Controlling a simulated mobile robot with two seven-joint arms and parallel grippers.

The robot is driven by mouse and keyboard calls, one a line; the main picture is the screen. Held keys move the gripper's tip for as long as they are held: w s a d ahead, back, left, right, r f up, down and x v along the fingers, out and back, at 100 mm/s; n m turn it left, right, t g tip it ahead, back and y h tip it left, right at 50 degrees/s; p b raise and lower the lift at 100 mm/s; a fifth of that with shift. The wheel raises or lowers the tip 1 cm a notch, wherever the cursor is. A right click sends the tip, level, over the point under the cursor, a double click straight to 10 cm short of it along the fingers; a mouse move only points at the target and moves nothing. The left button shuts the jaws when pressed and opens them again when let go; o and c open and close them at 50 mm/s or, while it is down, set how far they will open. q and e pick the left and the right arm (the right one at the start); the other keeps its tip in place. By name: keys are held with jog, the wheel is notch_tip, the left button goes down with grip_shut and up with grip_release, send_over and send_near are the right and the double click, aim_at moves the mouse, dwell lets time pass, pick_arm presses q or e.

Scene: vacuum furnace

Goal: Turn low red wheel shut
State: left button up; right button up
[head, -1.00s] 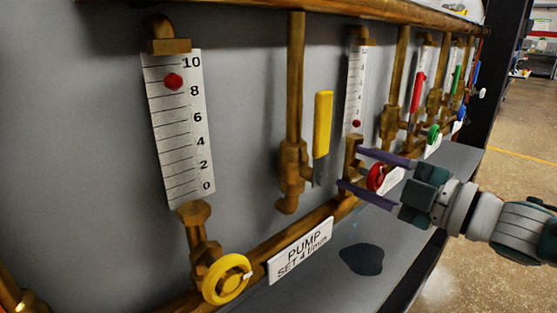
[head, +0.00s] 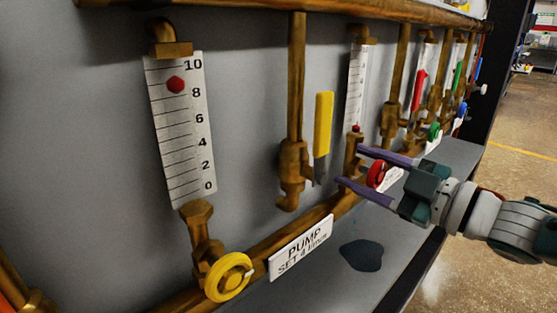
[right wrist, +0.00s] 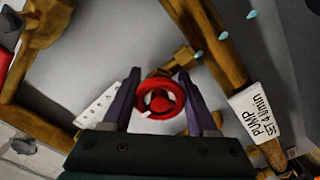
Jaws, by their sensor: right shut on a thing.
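The low red wheel (head: 376,174) sits on a brass valve low on the panel, right of centre in the head view. My right gripper (head: 352,166) has its two purple fingers on either side of it and is shut on it. In the right wrist view the red wheel (right wrist: 160,98) lies between the fingers, with a small white mark at its lower left rim. The gauge above this valve has a red float (head: 356,128) at the bottom of its scale. My left gripper is not in view.
A yellow lever (head: 322,125), brass pipes and a PUMP sign (head: 301,246) are nearby. A dark puddle (head: 362,255) lies on the grey ledge.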

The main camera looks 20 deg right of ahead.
aim_at(381, 176)
jog(key=o, duration=1.4)
jog(key=shift+c, duration=0.2)
jog(key=p+v, duration=0.2)
jog(key=v, duration=0.6)
jog(key=shift+s+d, duration=0.1)
jog(key=shift+s, duration=0.2)
jog(key=shift+s+d, duration=0.3)
jog(key=shift+s, duration=0.3)
